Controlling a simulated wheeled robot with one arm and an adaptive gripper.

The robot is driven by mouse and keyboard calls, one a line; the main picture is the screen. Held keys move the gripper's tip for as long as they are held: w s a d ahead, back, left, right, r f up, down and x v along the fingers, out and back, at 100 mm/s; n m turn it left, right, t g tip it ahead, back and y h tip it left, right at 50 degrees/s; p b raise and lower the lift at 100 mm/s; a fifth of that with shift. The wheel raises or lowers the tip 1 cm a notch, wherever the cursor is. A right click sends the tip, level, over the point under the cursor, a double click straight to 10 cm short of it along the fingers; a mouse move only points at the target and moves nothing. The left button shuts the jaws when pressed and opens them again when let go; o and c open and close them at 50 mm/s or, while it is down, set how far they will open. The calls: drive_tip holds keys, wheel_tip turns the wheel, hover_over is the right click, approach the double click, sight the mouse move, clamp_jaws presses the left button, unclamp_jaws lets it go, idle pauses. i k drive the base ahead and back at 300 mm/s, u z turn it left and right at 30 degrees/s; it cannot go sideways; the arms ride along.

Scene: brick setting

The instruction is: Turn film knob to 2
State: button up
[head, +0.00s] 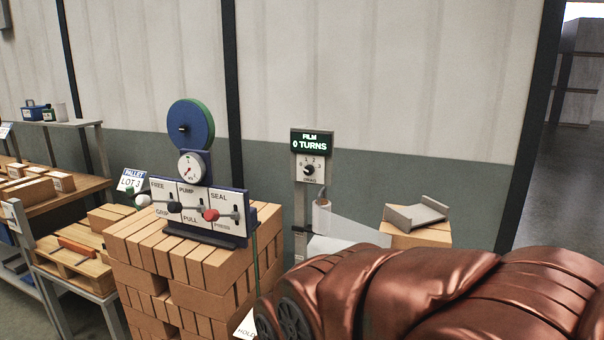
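The film knob (308,171) is a small dark dial on a white plate, with small numbers around its top and a word below it. I cannot make out exactly where its pointer stands. Above it, a dark display (311,143) reads "FILM 0 TURNS". Both sit on a grey post (301,215) near the middle of the head view. A roll of pale film (323,216) stands beside the post, with a sheet running off to the right. My arm's brown covering fills the lower right. My gripper's fingers do not show.
A grey channel-shaped piece (415,214) lies on a brick-coloured block (424,238) at right. Benches with bricks stand at far left. The wall behind the knob is bare.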

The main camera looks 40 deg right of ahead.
sight(308, 170)
drive_tip(key=u, duration=2.1)
drive_tip(key=k, duration=0.9)
drive_tip(key=z, duration=1)
drive_tip(key=i, duration=0.5)
